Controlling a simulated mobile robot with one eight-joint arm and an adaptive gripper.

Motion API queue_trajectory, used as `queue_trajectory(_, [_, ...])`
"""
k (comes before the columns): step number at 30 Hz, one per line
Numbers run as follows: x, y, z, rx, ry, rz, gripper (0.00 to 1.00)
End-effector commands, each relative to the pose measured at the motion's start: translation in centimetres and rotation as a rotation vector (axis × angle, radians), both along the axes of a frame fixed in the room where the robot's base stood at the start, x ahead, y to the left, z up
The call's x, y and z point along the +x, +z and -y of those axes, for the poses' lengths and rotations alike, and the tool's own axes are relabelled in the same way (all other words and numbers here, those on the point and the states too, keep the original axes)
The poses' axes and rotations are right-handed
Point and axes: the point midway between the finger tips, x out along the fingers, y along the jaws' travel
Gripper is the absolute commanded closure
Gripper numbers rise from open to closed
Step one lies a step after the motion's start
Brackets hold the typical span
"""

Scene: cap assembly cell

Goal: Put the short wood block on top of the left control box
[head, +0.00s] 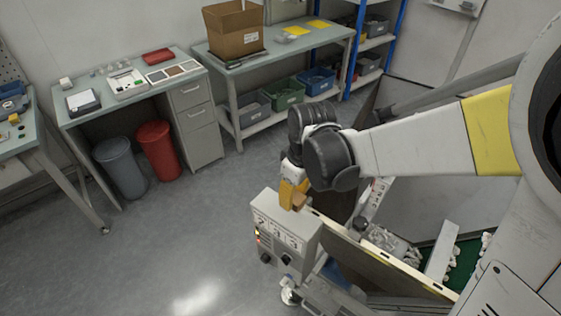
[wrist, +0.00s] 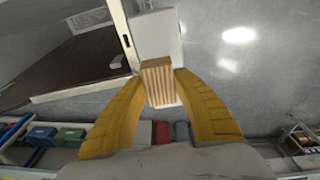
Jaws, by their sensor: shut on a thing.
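My gripper (head: 293,193) has yellow fingers and is shut on a short wood block (wrist: 158,80). The wrist view shows the block between the two fingertips, with its striped grain facing the camera. In the head view only a small brown part of the block (head: 300,201) shows beside the fingers. The grey-white control box (head: 285,234) is just below, with the gripper over its back edge. In the wrist view a pale face of the box (wrist: 160,35) lies behind the block. I cannot tell whether the block touches the box.
A long panel edge (head: 385,260) runs right from beside the box. A bench with a cardboard box (head: 233,30) stands at the back, and a desk (head: 130,85) at the left. Grey and red bins (head: 158,150) stand under the desk. The floor at the left is clear.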

Motion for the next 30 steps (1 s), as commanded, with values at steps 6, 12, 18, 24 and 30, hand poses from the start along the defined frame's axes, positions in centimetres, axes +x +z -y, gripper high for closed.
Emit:
queue_trajectory(6, [0.9,-1.3,-1.8,0.000,0.000,0.000,0.92])
queue_trajectory(12, [1.0,-3.9,-1.8,0.000,-0.001,0.000,0.92])
queue_trajectory(18, [0.9,-5.3,-1.7,0.000,-0.001,0.000,0.92])
queue_trajectory(24, [0.9,-5.3,-1.7,0.000,-0.001,0.000,0.92])
queue_trajectory(30, [0.9,-5.5,-1.7,0.000,-0.001,0.000,0.46])
